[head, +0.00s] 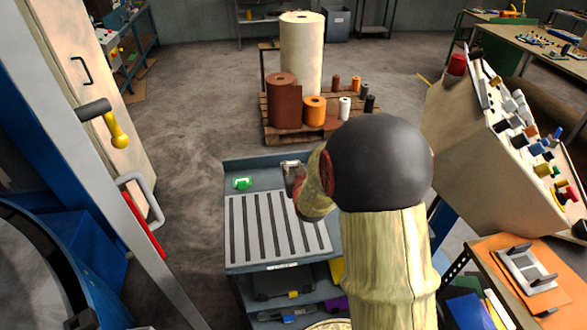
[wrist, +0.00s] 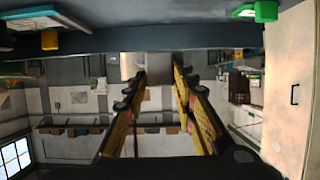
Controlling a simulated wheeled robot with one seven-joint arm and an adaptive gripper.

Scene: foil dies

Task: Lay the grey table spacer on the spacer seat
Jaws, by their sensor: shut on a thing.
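My gripper (head: 293,176) is over the back edge area of a grey-blue cart top, near its middle. In the wrist view its two yellow-and-black fingers (wrist: 165,82) close on a small grey piece, which looks like the grey table spacer (wrist: 157,68). In the head view only a pale bit of this piece (head: 291,163) shows at the fingertips; the rest is hidden by the gripper. I cannot tell whether it touches the cart. I cannot clearly pick out the spacer seat in either view.
The cart (head: 232,165) carries a light grey slotted plate (head: 262,228) in front of my gripper. A green object (head: 242,183) lies at its back left. A pallet (head: 275,135) with rolls stands behind. A control console (head: 480,150) is at the right, a pale cabinet (head: 85,90) at the left.

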